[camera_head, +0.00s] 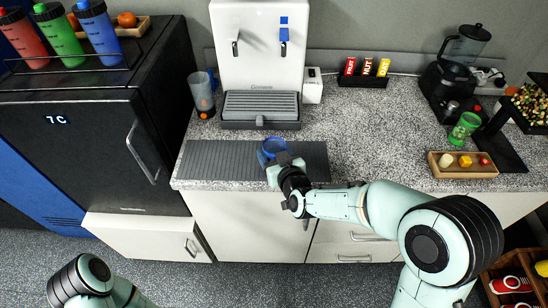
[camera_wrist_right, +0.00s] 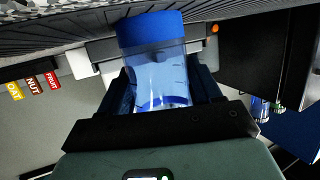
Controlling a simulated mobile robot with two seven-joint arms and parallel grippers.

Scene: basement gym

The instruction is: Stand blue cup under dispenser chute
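The blue cup (camera_head: 271,147) is see-through with a solid blue rim and is over the ribbed grey mat (camera_head: 215,160), in front of the dispenser. Whether it touches the mat I cannot tell. My right gripper (camera_head: 278,161) is shut on it; in the right wrist view the cup (camera_wrist_right: 155,65) sits between the two dark fingers (camera_wrist_right: 163,92). The white dispenser (camera_head: 259,62) has a left chute (camera_head: 235,44) and a right chute (camera_head: 284,42) with blue marks. Its grey grated tray (camera_head: 261,106) is empty. My left gripper is out of view; only part of that arm shows at lower left.
A clear tumbler (camera_head: 202,94) with orange stands left of the dispenser. The counter (camera_head: 385,130) between is clear.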

